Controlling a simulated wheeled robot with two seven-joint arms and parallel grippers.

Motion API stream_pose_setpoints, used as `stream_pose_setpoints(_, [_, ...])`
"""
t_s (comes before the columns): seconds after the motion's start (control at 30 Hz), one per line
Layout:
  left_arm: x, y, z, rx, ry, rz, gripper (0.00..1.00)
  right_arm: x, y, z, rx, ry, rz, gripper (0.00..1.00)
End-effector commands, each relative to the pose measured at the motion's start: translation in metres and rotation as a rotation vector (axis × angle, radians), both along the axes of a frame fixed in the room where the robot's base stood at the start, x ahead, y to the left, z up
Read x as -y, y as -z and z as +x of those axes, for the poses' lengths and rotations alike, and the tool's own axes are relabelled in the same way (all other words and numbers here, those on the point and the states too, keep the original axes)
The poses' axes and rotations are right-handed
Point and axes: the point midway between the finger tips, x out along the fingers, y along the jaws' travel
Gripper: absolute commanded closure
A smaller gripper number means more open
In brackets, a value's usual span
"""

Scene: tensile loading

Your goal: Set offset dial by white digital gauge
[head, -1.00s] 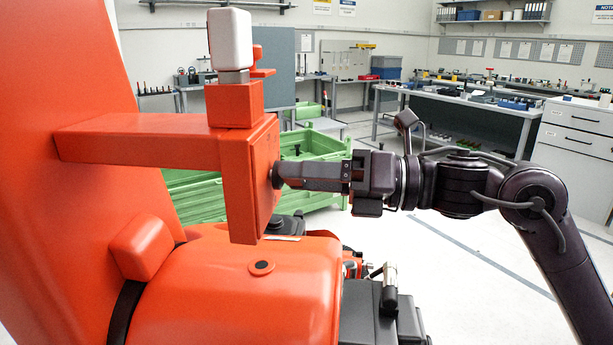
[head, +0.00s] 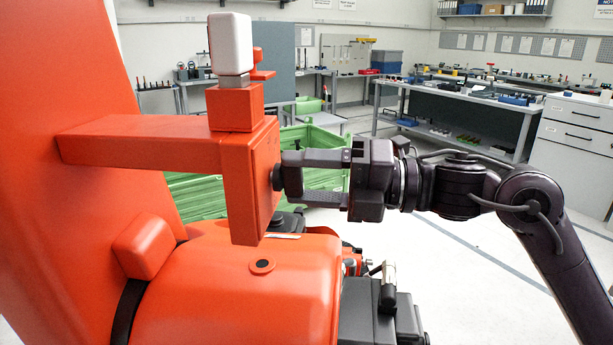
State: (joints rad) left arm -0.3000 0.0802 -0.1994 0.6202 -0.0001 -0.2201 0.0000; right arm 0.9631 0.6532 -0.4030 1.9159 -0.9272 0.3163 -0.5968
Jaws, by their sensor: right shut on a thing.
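The white digital gauge (head: 230,43) stands upright on an orange block at the top of the orange bracket; its display is not visible from here. The dark offset dial (head: 277,177) sticks out from the right face of the orange panel below it. My right gripper (head: 288,175) reaches in from the right, with its two dark fingers one above the other. Their tips are shut on the dial and hide part of it. My left gripper is not in view.
A large orange machine body (head: 240,285) fills the left and lower front. Green crates (head: 325,172) stand behind the panel and gripper. A workbench (head: 460,105) and a drawer cabinet (head: 575,135) are at the back right. The floor at the right is open.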

Motion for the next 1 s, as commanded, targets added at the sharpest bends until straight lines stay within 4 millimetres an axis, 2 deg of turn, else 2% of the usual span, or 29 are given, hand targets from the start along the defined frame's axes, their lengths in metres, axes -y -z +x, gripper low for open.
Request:
stream_pose_setpoints(0.37, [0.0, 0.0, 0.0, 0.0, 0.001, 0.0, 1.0, 0.001, 0.0, 0.001, -0.003, 0.003, 0.002, 0.68])
stream_pose_setpoints(0.4, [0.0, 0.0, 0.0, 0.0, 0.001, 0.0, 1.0, 0.001, 0.0, 0.001, -0.003, 0.003, 0.001, 0.42])
stream_pose_setpoints(0.53, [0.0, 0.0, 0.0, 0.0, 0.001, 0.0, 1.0, 0.0, 0.0, 0.001, -0.003, 0.003, 0.002, 0.25])
stream_pose_setpoints(0.83, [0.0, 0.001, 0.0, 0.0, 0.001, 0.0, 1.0, 0.001, 0.0, 0.0, -0.002, 0.001, 0.001, 0.24])
stream_pose_setpoints(1.0, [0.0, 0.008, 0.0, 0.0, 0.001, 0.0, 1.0, 0.02, 0.003, -0.002, -0.001, 0.005, -0.001, 0.24])
